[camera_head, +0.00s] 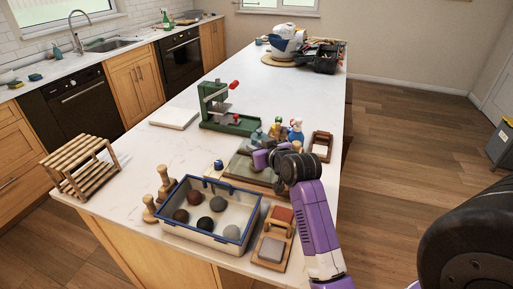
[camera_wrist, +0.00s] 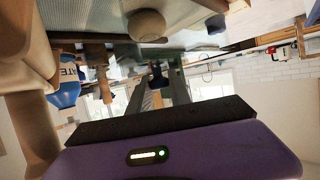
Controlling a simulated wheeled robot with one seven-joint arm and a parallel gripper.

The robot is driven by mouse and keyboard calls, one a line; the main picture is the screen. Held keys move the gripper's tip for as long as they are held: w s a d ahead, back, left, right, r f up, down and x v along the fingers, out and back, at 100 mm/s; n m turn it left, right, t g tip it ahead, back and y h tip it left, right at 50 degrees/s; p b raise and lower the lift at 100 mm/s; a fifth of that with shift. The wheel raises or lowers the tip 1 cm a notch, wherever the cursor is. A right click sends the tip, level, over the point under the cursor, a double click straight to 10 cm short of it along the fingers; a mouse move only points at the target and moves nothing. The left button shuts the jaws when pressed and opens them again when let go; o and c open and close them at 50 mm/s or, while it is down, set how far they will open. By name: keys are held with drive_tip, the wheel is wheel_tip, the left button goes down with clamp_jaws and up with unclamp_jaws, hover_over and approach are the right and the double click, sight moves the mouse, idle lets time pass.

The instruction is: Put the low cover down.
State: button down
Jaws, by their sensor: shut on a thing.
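My gripper (camera_head: 260,158) is at the end of my purple arm, low over a grey-green flat board (camera_head: 240,171) on the island. Its fingers (camera_wrist: 160,88) show in the wrist view, shut on a small dark piece (camera_wrist: 158,72) between the tips. This piece may be the grip of the low cover; the rest of the cover cannot be told apart, and my gripper and arm hide much of the spot in the head view. Whether it touches the surface below cannot be told.
A blue-rimmed crate (camera_head: 176,230) with several clay balls stands in front. Wooden stamps (camera_head: 165,183) stand left of it. Small bottles (camera_head: 296,131) and a green press (camera_head: 229,124) stand behind. A wooden tray (camera_head: 322,146) lies right.

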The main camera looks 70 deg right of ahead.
drive_tip(key=shift+f, duration=0.1)
drive_tip(key=c, duration=1.6)
unclamp_jaws()
drive_tip(key=shift+f, duration=0.1)
drive_tip(key=o, duration=0.4)
drive_tip(key=shift+r, duration=0.3)
drive_tip(key=b+v, duration=0.1)
drive_tip(key=v, duration=1.1)
drive_tip(key=shift+f, duration=0.1)
